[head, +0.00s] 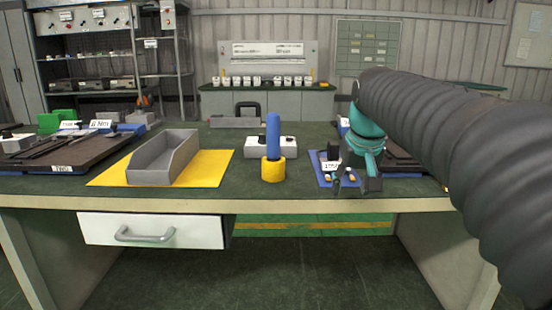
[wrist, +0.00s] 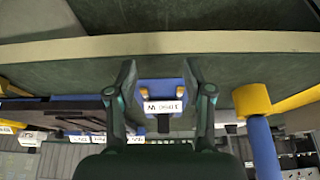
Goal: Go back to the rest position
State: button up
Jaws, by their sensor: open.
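My gripper (head: 357,188) is at the right of the table in the head view, at the end of my dark ribbed arm. It is over or just in front of a small blue plate (head: 323,180) with a white label. In the wrist view my gripper (wrist: 158,66) has its two fingers wide apart with nothing held between them. The blue plate (wrist: 160,85) and its label show beyond the fingers, and the picture looks inverted. I cannot tell whether the fingers touch the plate.
A blue cylinder (head: 273,135) stands upright in a yellow base (head: 273,171) left of my gripper. Farther left, a grey bin (head: 163,165) sits on a yellow mat (head: 215,168). Dark trays (head: 70,160) lie at the left. The green table (head: 240,185) has bare room along its front.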

jog(key=s+f, duration=0.8)
jog(key=s, duration=0.4)
jog(key=s+f, duration=0.8)
jog(key=s, duration=0.5)
jog(key=shift+f+t, duration=0.4)
